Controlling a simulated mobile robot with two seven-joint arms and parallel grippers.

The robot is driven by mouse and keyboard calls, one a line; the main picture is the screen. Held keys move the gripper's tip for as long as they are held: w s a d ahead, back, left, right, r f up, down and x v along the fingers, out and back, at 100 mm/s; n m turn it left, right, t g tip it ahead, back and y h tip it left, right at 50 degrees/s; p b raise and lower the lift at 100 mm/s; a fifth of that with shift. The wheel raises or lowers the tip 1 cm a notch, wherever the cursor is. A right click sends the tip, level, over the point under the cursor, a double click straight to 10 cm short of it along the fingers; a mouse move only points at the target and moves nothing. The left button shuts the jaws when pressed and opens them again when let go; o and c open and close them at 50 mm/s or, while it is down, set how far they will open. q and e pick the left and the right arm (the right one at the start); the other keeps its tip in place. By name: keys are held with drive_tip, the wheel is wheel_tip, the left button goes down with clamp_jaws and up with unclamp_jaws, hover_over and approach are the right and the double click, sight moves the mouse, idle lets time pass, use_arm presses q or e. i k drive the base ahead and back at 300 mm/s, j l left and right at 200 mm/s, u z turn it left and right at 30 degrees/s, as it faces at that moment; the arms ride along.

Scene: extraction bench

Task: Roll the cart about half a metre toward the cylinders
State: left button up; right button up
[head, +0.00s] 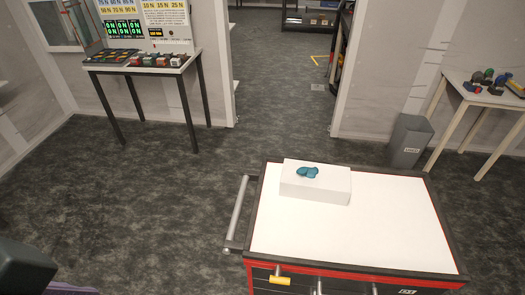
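The cart (350,234) stands at the lower right, with a white top, black rim and red-edged drawer body. Its grey push handle (238,210) runs along its left side, and no gripper is on it. A white box (315,183) with a teal item on it lies on the cart's top near the far left corner. The cart's lower part is cut off by the picture's bottom edge. I see nothing I can clearly identify as the cylinders. Neither of my grippers shows; a dark, blurred part, probably of my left arm, is at the lower left corner.
A table (145,65) with small blocks stands at the back left under display boards. A grey bin (409,141) and a white table (477,98) with colourful items stand at the back right. A doorway opens in the middle. Dark floor left of the cart is clear.

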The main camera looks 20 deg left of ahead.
sight(394, 228)
drive_tip(key=k+j, duration=0.1)
drive_tip(key=j, duration=0.3)
drive_tip(key=j+z, duration=0.15)
drive_tip(key=j, duration=0.2)
drive_tip(key=k+j, duration=0.15)
drive_tip(key=j, duration=0.25)
drive_tip(key=k+j+z, duration=0.15)
drive_tip(key=j, duration=0.2)
drive_tip(key=i, duration=0.05)
